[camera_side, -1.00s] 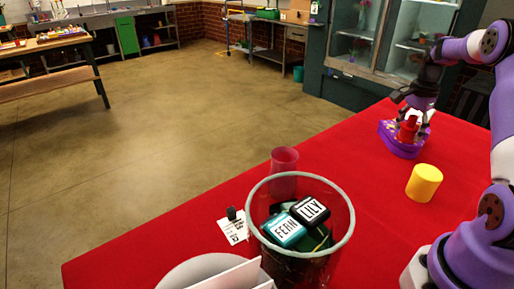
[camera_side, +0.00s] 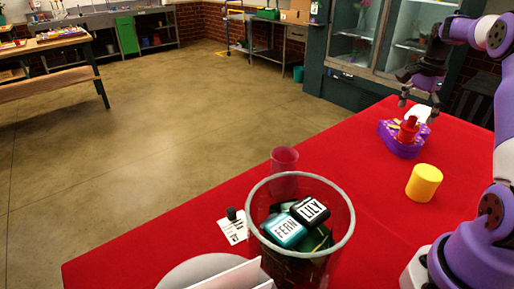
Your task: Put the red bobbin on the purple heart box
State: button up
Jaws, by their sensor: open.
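The red bobbin (camera_side: 408,130) stands upright on top of the purple heart box (camera_side: 397,149) on the far part of the red table. A white thing (camera_side: 419,113), partly hidden, shows just behind the bobbin. My gripper (camera_side: 418,101) is above the bobbin, open and empty, its fingers pointing down and apart from the bobbin.
A yellow cylinder (camera_side: 424,182) stands on the red table (camera_side: 350,170) nearer the camera. A clear bin (camera_side: 341,246) in front holds blocks labelled FERN and LILY. A pink cup (camera_side: 284,160), a card (camera_side: 232,230) and a pale round plate (camera_side: 190,270) are nearby. The middle of the table is clear.

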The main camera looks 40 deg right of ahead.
aim_at(414, 117)
notch_tip(414, 117, up, 6)
jog(key=shift+r, duration=0.25)
jog(key=w+a+r+n+t+h, duration=0.1)
jog(key=w+a+r+n, duration=0.15)
jog(key=a+n, duration=0.4)
jog(key=w+a+r+n+t, duration=0.1)
jog(key=a+r+n, duration=0.2)
jog(key=a, duration=0.7)
jog(key=s+a+f+n+t, duration=0.1)
jog(key=s+a+f+n, duration=0.1)
jog(key=a+n, duration=0.2)
jog(key=s+a+f+n+t, duration=0.1)
jog(key=s+a+f+n, duration=0.1)
jog(key=a, duration=0.5)
jog(key=s+a+f+n+t+y, duration=0.1)
jog(key=s+a+f+n, duration=0.1)
jog(key=a+n, duration=0.3)
jog(key=shift+s+a+n, duration=0.2)
jog(key=shift+s+n, duration=0.35)
jog(key=shift+s, duration=0.35)
